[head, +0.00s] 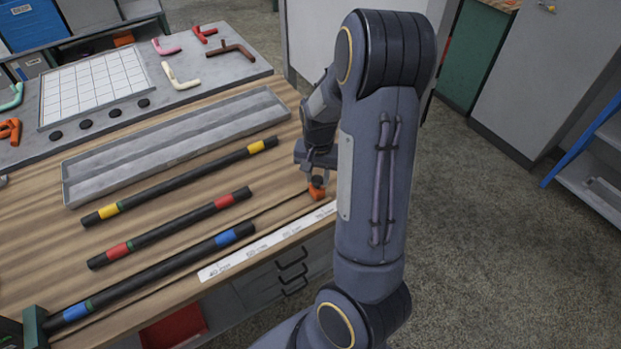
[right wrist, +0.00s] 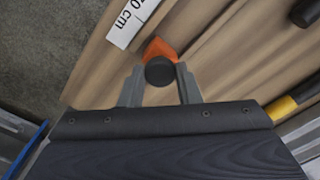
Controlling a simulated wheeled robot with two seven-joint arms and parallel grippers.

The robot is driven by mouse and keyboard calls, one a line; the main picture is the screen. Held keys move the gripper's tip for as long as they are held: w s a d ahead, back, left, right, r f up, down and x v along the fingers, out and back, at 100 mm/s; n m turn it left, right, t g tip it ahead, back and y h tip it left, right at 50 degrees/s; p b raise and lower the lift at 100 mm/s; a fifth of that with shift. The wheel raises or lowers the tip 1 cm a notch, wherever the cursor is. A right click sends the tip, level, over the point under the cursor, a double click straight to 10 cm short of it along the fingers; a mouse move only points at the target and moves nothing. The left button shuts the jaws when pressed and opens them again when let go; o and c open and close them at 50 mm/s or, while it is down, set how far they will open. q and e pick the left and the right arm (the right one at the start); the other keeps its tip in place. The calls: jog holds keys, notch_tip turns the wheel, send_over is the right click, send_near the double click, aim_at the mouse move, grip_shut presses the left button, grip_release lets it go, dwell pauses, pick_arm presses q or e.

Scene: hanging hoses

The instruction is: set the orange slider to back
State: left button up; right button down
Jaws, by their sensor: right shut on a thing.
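The orange slider (head: 317,191) sits on the wooden bench near its right end, beside the white printed scale strip (head: 265,246). A dark rail line runs along the wood at the slider. In the right wrist view the slider (right wrist: 160,49) shows as an orange wedge with a round black knob (right wrist: 160,71). My right gripper (head: 316,172) is over the slider from above, its two fingers on either side of the black knob, shut on it. In the right wrist view the right gripper (right wrist: 160,88) shows both fingers beside the knob. My left gripper is not in view.
Several black hoses with yellow, red and blue bands, such as the red-banded one (head: 170,228), lie on the bench left of the slider. A grey metal tray (head: 72,186) lies behind them. A grey board holds a white grid (head: 90,89) and coloured hooks.

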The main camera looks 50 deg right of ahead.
aim_at(319, 178)
jog(key=shift+d, duration=0.2)
jog(key=c, duration=1.1)
grip_release()
jog(key=shift+s+d, duration=0.1)
jog(key=shift+o, duration=0.2)
notch_tip(319, 178, up, 8)
jog(key=shift+f, duration=0.1)
